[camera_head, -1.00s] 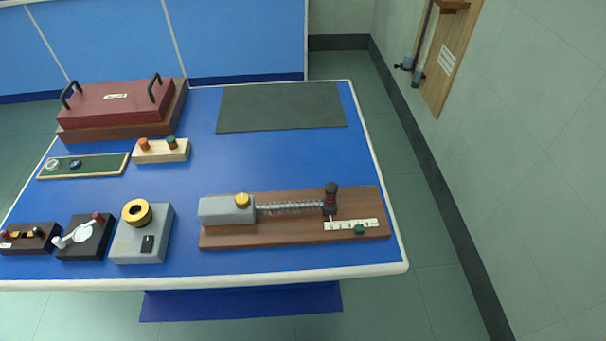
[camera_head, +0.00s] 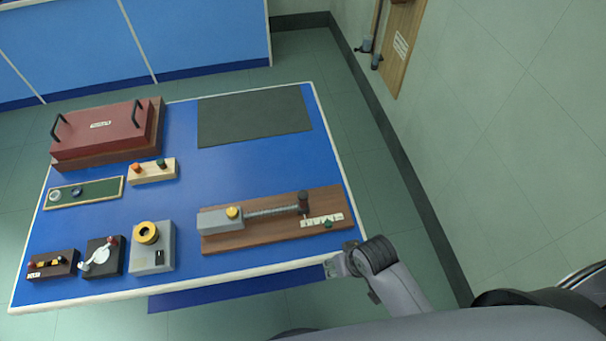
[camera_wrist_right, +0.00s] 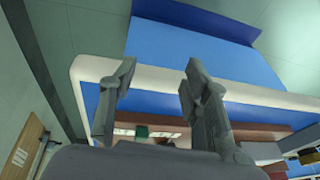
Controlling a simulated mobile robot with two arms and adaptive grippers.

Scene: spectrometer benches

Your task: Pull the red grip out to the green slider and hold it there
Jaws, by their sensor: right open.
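The spring device lies on a brown board (camera_head: 250,236) near the front right of the blue table. A coil spring (camera_head: 272,211) runs from a grey block (camera_head: 216,222) to the upright dark red grip (camera_head: 303,202). The green slider (camera_head: 327,224) sits on a white scale strip (camera_head: 314,221), right of and nearer than the grip. The slider also shows in the wrist view (camera_wrist_right: 142,131). My right gripper (camera_head: 338,266) is open and empty at the table's front right corner, apart from the grip. In the wrist view, its two fingers (camera_wrist_right: 160,70) stand apart. My left gripper is not visible.
A grey box with a yellow ring (camera_head: 152,255) and small dark boxes stand left of the board. A red case (camera_head: 104,130) and a dark mat (camera_head: 254,116) lie farther back. The table's white edge (camera_head: 240,281) passes close to my right gripper.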

